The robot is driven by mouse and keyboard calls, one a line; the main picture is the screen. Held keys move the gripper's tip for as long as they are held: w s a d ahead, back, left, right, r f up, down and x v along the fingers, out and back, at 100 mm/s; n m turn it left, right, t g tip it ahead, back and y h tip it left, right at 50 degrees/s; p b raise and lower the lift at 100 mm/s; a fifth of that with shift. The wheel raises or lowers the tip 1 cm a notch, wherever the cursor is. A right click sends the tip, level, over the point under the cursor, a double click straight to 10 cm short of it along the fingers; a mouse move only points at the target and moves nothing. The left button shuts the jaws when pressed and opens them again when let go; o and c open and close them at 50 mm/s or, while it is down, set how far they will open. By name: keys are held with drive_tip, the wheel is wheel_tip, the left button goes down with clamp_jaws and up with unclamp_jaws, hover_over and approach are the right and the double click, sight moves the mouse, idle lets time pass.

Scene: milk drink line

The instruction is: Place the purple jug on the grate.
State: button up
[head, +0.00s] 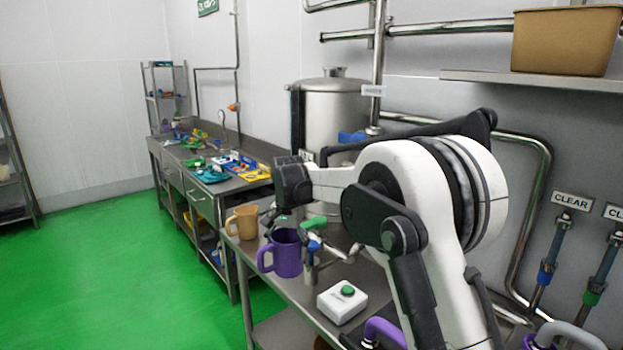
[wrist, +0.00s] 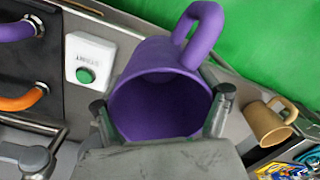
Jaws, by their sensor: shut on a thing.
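The purple jug (head: 285,258) is at the near bench's left edge in the head view, below the end of my arm. In the wrist view the jug (wrist: 160,108) shows its open mouth, and its handle points up and right. My gripper (wrist: 162,102) has a finger on each side of the jug and is shut on it. In the head view my gripper (head: 287,212) is partly hidden by the arm's end. I cannot tell whether the jug touches the bench. I cannot make out the grate clearly in either view.
A tan mug (head: 243,222) stands beyond the jug. Taps with a green handle (head: 314,223) are just right of it. A white box with a green button (head: 342,302) sits nearer on the bench. Coloured tools (head: 240,168) crowd the far bench.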

drive_tip(key=s+d, duration=0.6)
drive_tip(key=d, duration=0.7)
drive_tip(key=s+d+r, duration=0.1)
drive_tip(key=s+d, duration=0.5)
drive_tip(key=d, duration=0.8)
drive_tip(key=shift+s+r, duration=0.15)
drive_tip(key=shift+d, duration=0.1)
